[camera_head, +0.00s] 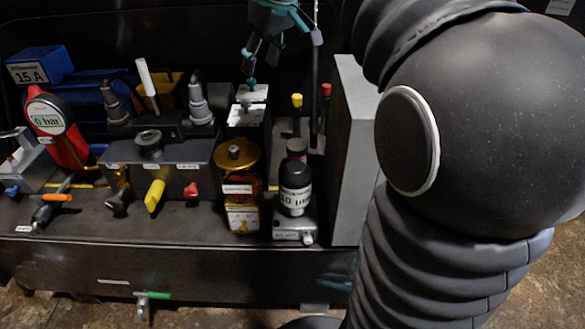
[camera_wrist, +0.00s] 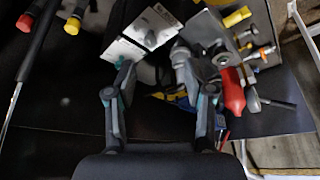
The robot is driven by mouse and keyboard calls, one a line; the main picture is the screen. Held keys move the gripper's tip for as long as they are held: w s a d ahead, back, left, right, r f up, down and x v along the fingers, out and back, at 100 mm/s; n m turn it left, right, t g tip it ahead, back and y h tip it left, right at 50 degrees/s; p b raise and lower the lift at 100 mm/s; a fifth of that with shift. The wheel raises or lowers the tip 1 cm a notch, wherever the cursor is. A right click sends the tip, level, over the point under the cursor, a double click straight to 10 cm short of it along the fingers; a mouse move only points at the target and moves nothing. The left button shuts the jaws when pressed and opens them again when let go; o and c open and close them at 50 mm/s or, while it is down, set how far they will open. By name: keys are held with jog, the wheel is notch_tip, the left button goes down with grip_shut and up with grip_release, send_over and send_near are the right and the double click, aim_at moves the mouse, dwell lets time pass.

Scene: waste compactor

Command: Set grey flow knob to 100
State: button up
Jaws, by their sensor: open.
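My gripper (camera_head: 262,52) has teal and grey fingers and hangs above a dark block with white-labelled plates (camera_head: 247,115). In the wrist view my gripper (camera_wrist: 160,70) is open, its fingers apart with nothing held between them. The white plates (camera_wrist: 122,48) show just beyond the left finger, with a small grey round part (camera_wrist: 150,38) on them. I cannot tell for sure whether this part is the grey flow knob, and no scale value is readable. A round grey-green knob (camera_head: 149,138) also sits on top of the dark manifold, apart from my gripper.
A brass-topped filter (camera_head: 237,155) and a black bottle (camera_head: 295,185) stand in front of the block. A grey upright panel (camera_head: 350,150) rises to its right. A red gauge (camera_head: 55,125) and yellow lever (camera_head: 154,195) are farther left.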

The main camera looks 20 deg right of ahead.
jog(key=s+f+m+p, duration=0.1)
jog(key=s+f, duration=0.2)
jog(key=s, duration=0.4)
jog(key=s+a+f+m+h+p, duration=0.1)
jog(key=s+f+m, duration=0.1)
jog(key=s+f, duration=0.2)
jog(key=s+a+f+m+t+p, duration=0.1)
jog(key=s+f, duration=0.2)
jog(key=s, duration=0.7)
jog(key=shift+s+f+h, duration=0.15)
jog(key=shift+f+h, duration=0.15)
jog(key=shift+f, duration=0.05)
